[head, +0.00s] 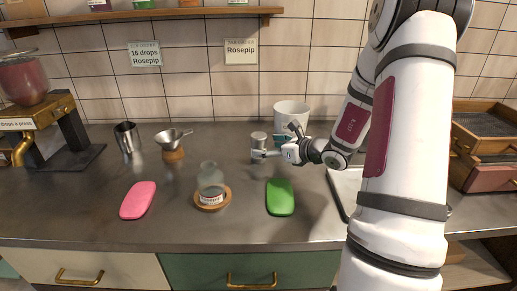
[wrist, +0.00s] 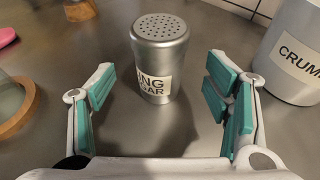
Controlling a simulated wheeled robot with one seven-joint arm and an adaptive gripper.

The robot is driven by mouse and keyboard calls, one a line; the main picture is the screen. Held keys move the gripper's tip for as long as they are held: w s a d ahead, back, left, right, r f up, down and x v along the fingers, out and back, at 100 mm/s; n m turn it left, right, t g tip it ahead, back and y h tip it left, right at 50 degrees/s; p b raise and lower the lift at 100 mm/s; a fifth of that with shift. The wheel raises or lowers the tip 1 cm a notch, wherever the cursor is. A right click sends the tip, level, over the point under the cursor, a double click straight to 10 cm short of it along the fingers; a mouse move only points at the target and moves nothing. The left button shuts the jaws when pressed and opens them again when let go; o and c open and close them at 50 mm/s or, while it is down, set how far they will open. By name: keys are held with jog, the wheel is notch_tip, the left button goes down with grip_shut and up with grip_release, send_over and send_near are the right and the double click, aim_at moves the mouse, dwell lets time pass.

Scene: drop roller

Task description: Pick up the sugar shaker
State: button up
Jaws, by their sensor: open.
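The sugar shaker (wrist: 150,60) is a silver metal can with a perforated top and a label partly reading "SUGAR". It stands upright on the counter. In the head view the shaker (head: 258,140) is at the middle back, small and partly covered by my gripper. My gripper (head: 268,154) reaches in from the right, low over the counter. In the wrist view my gripper (wrist: 160,100) is open, with teal pads on either side. The shaker is just ahead of and between the two fingers, with gaps on both sides.
A white crumb bin (wrist: 298,55) stands close on the right. A glass jar on a round wooden coaster (head: 203,205) stands left of the shaker. A green pad (head: 280,197) and a pink pad (head: 138,200) lie in front. A strainer (head: 172,138) and metal cup (head: 127,137) stand further left.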

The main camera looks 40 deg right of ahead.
aim_at(259, 145)
jog(key=x, duration=0.5)
jog(key=shift+w+r, duration=0.1)
jog(key=c, duration=1.4)
